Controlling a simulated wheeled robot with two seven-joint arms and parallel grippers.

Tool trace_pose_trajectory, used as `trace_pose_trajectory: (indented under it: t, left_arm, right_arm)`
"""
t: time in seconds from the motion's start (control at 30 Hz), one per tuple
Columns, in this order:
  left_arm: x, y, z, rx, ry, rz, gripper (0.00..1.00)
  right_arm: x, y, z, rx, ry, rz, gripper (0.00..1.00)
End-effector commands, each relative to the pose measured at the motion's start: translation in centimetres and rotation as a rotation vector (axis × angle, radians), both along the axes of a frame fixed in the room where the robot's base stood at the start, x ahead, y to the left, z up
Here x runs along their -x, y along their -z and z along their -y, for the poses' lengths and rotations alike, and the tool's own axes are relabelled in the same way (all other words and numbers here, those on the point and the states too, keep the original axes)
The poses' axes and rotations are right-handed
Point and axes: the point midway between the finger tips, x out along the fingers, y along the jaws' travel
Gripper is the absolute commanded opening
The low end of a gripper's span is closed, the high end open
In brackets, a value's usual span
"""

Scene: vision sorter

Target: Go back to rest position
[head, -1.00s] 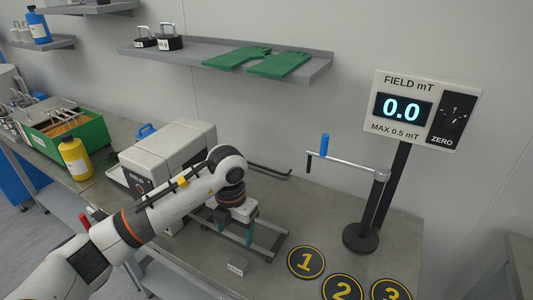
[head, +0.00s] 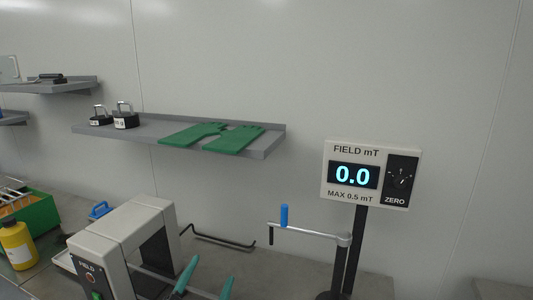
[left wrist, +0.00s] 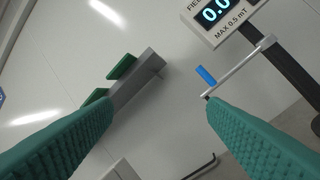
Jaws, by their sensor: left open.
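My left gripper (head: 204,280) shows only its two green fingertips at the bottom of the head view, beside the field machine (head: 120,238). The fingers are apart with nothing between them. In the left wrist view the same green ribbed fingers (left wrist: 155,125) are open and empty, pointing toward the wall and shelf. The rest of the left arm is out of the head view. My right gripper is not in view.
The field meter (head: 371,175) reads 0.0 on a black post. A shelf (head: 275,143) holds green gloves (head: 232,139) and weights (head: 125,116). A green bin (head: 40,214) and yellow bottle (head: 17,245) stand at left.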

Motion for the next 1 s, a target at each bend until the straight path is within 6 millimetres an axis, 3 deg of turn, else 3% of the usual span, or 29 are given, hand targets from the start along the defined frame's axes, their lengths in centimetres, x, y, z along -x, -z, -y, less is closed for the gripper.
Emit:
trace_pose_trajectory:
  t: [0.03, 0.1, 0.2, 0.3, 0.5, 0.77, 1.0]
  left_arm:
    - [0.4, 2.7, -2.4, 0.077, -0.089, -0.145, 0.67]
    - [1.6, 6.9, -5.4, 0.166, -0.204, -0.357, 0.67]
    - [4.9, 12.9, -8.3, 0.261, -0.331, -0.659, 0.67]
    - [8.7, 17.3, -9.7, 0.312, -0.405, -0.904, 0.67]
    - [15.8, 22.2, -10.3, 0.356, -0.473, -1.258, 0.67]
    - [24.0, 25.0, -9.8, 0.365, -0.492, -1.613, 0.67]
    - [22.9, 31.3, -9.6, 0.353, -0.499, -1.653, 0.67]
  right_arm:
    - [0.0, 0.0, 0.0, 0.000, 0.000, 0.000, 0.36]
    - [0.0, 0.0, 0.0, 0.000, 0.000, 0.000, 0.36]
    - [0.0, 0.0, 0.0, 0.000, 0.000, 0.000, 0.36]
    - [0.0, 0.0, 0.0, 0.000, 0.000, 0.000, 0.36]
    - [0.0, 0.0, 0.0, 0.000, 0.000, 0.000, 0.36]
    - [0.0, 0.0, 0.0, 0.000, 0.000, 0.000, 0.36]
    - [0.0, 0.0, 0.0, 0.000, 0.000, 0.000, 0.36]
